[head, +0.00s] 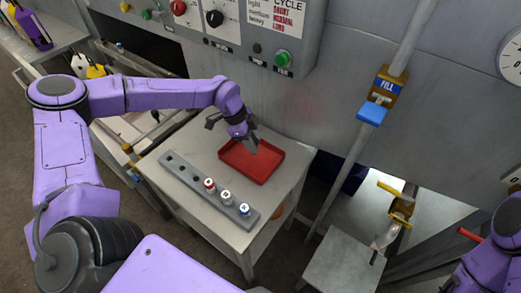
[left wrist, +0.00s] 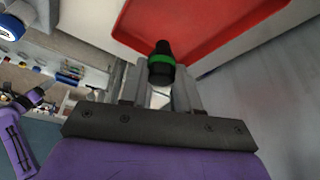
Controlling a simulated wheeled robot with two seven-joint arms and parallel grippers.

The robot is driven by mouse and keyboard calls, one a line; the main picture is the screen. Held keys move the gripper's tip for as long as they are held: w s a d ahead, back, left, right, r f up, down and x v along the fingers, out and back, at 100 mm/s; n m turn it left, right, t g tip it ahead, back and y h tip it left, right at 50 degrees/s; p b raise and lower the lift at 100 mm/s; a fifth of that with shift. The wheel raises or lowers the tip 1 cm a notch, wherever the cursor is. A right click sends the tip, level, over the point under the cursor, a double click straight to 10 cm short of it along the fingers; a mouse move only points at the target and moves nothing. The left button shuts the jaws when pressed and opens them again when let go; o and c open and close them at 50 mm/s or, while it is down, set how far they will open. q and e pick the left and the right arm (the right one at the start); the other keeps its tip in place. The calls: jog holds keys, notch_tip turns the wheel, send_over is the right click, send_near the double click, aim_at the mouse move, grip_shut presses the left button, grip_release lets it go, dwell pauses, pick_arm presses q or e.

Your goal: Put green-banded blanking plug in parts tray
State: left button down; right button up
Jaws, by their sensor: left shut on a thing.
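The green-banded blanking plug (left wrist: 160,65) is black with a green ring and shows in the left wrist view, between the fingertips of my left gripper (left wrist: 161,90). My left gripper is shut on it. In the head view this gripper (head: 250,145) hangs over the left part of the red parts tray (head: 268,175), and the plug is hidden or too small to tell there. The tray also shows in the left wrist view (left wrist: 210,30), just beyond the plug. I cannot tell if the plug touches the tray. My right gripper is not in view.
A grey rack (head: 183,182) on the small table (head: 190,143) holds several plugs, including red-, white- and blue-banded ones, with empty holes at its left. A control panel wall (head: 250,25) stands close behind the table. A vertical pipe (head: 345,165) rises at the right.

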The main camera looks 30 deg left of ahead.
pick_arm(q)
jog(key=x, duration=0.4)
jog(key=p+x, duration=0.1)
jog(key=x, duration=0.2)
jog(key=shift+w+d+r, duration=0.1)
jog(key=shift+w, duration=0.25)
jog(key=shift+f, duration=0.3)
jog(key=shift+f, duration=0.1)
jog(key=c, duration=1.2)
grip_release()
jog(key=shift+f, duration=0.1)
jog(key=shift+c, duration=0.2)
jog(key=o, duration=0.4)
jog(key=shift+o, duration=0.2)
